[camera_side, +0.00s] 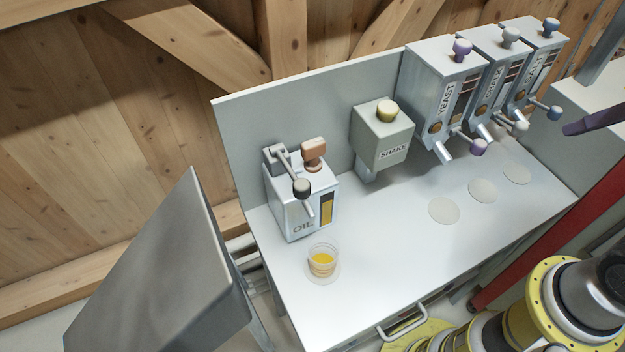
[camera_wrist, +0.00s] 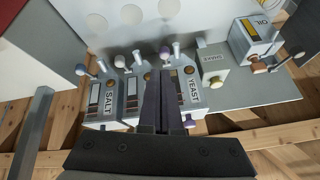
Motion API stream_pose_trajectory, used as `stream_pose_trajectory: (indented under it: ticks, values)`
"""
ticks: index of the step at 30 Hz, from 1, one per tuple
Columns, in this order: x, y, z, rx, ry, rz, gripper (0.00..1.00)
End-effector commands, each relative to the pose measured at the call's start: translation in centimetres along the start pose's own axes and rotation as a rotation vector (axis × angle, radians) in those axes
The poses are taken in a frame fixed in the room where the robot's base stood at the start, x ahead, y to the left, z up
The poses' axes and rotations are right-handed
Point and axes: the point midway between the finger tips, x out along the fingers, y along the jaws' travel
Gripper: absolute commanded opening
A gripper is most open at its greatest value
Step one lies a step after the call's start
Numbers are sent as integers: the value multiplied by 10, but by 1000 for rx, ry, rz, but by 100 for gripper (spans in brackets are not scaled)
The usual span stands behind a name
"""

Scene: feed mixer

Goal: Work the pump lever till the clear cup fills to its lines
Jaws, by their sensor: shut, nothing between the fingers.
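The oil box (camera_side: 290,222) stands at the left of the white counter, and it also shows at the upper right of the wrist view (camera_wrist: 249,38). Its grey pump lever (camera_side: 284,164) ends in a dark knob (camera_side: 302,187) on the box's front side. The clear cup (camera_side: 322,260) stands upright below the spout and holds orange-yellow liquid in its lower part, with clear wall above. My gripper (camera_wrist: 163,75) is shut and empty, its dark fingers over the yeast dispenser in the wrist view. In the side view a finger (camera_side: 595,122) shows at the right edge, far from the lever.
A box marked SHAKE (camera_side: 383,140) with a pale yellow knob stands right of the oil box. Three dispensers, the nearest marked YEAST (camera_side: 440,95), stand farther right with levers sticking out. Round pads (camera_side: 444,210) lie on the otherwise clear counter (camera_side: 390,260). A grey panel (camera_side: 165,275) stands at front left.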

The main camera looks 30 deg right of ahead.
Motion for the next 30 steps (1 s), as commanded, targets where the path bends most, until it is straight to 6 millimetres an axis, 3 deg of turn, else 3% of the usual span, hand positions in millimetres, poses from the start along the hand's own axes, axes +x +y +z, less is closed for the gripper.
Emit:
stream_pose_trajectory:
  ticks: [1,6,11,15,20,24,27,30]
  values:
    - [-7,-10,-19,49,2,-12,0]
    - [-20,-56,-73,175,-19,-61,0]
    - [-19,-111,-109,226,-64,-100,0]
    - [-11,-167,-127,232,-111,-128,0]
    - [3,-237,-127,189,-170,-152,0]
    - [17,-290,-110,104,-216,-165,0]
    - [27,-316,-93,44,-246,-166,0]
    - [35,-330,-75,0,-272,-157,0]
